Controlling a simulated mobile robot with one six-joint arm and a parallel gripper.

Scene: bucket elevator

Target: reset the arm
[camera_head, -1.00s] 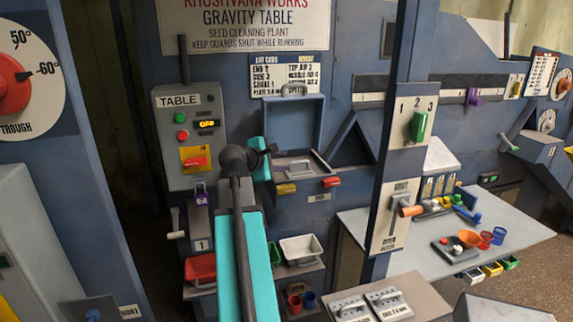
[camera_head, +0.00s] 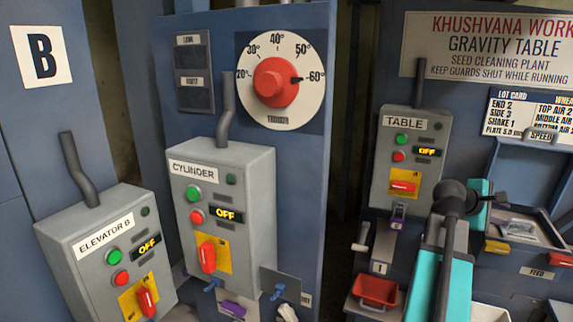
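My arm, teal with dark grey joints, reaches up from the bottom right of the head view. It stands in front of the TABLE control box (camera_head: 420,124) and the feed tray (camera_head: 522,240). My gripper (camera_head: 498,197) is at the arm's far end, small and partly hidden behind the dark wrist joint. I cannot tell whether its fingers are apart or closed. I see nothing clearly held in it.
The ELEVATOR B box (camera_head: 75,240) and the CYLINDER box (camera_head: 235,165) stand at left and centre. A red bin (camera_head: 376,290) sits left of my arm. A dark gap separates the panels.

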